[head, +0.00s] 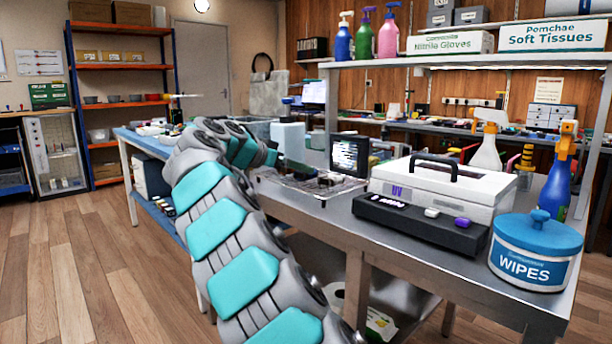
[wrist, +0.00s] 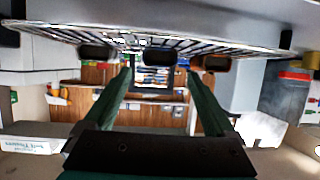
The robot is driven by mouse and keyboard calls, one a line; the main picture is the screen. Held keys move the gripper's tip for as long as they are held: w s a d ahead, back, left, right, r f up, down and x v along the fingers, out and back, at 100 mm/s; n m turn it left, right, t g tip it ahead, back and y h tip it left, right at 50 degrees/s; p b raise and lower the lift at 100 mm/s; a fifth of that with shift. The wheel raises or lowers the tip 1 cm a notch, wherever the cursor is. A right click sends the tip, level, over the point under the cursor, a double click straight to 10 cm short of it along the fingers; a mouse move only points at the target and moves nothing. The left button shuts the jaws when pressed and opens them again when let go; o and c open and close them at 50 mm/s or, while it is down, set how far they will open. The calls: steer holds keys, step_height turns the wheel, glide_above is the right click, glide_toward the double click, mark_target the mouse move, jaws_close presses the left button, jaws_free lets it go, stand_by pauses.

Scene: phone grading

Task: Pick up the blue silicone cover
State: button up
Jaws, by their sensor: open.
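I cannot make out a blue silicone cover in either view. A metal tray or rack (head: 272,180) with small dark items (head: 328,181) on it lies on the bench in the head view. My gripper (head: 303,168) is low over this tray, partly hidden by my arm and the clutter. In the wrist view, which looks upside down, my gripper (wrist: 162,75) has its two green fingers spread with nothing between them.
A small monitor (head: 350,155) stands right behind the tray, and a white pump bottle (head: 288,137) behind my gripper. A white UV box (head: 445,188), a dark box (head: 420,222) and a wipes tub (head: 536,256) crowd the right side. Open wood floor (head: 90,270) lies at left.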

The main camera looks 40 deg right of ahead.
steer(key=x, duration=0.5)
steer(key=shift+s+d+f, duration=0.1)
steer(key=shift+s+f, duration=0.05)
steer(key=c, duration=1.4)
